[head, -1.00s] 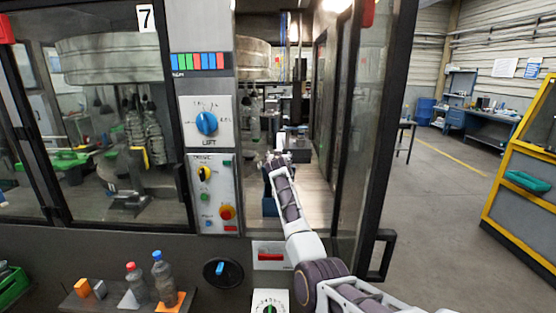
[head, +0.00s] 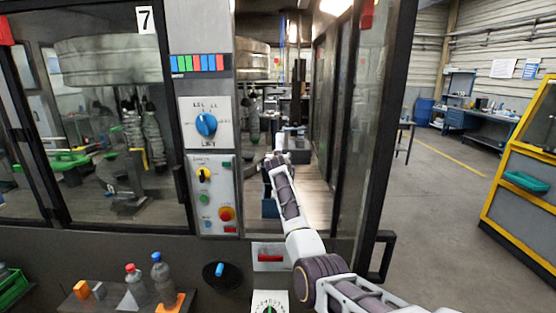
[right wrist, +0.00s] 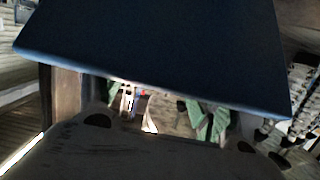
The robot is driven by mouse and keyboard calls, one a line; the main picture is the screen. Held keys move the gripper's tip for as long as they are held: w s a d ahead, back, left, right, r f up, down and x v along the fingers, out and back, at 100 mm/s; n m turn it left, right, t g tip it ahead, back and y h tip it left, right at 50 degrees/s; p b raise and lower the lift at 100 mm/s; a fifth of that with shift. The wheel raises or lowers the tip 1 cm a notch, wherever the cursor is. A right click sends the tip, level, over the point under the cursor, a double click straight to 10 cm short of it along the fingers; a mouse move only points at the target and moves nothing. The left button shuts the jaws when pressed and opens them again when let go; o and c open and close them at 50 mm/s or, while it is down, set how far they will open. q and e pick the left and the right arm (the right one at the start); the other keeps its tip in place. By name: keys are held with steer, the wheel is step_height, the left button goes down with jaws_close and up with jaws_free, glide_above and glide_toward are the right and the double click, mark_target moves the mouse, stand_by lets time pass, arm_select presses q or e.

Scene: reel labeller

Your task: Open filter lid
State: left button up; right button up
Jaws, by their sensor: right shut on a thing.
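My right arm reaches through the open machine doorway, and my right gripper (head: 276,159) is at its far end, small in the head view. In the right wrist view, a broad dark blue flat panel (right wrist: 160,50), which looks like the filter lid, fills the top, just beyond the dark gripper parts along the bottom. The gripper is shut on it, but the contact itself is hard to see. In the head view, a blue box-like body (head: 268,204) shows beside and below my forearm, partly hidden by it. My left gripper is not in view.
The glass door (head: 375,130) stands open at the right of the doorway. A control panel (head: 214,195) with knobs is on the post at left. A shelf below holds two bottles (head: 162,275) and small orange and grey blocks. Open floor lies at right.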

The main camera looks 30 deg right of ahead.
steer(key=shift+f, duration=0.85)
steer(key=o, duration=1.1)
steer(key=shift+c, duration=0.2)
steer(key=shift+o, duration=2.1)
steer(key=shift+w+d, duration=0.15)
steer(key=shift+w, duration=0.1)
steer(key=shift+s+r, duration=0.15)
steer(key=shift+r, duration=0.2)
steer(key=shift+s+a, duration=0.15)
steer(key=shift+a, duration=0.05)
steer(key=v, duration=1.1)
steer(key=shift+a, duration=0.15)
steer(key=shift+s, duration=0.15)
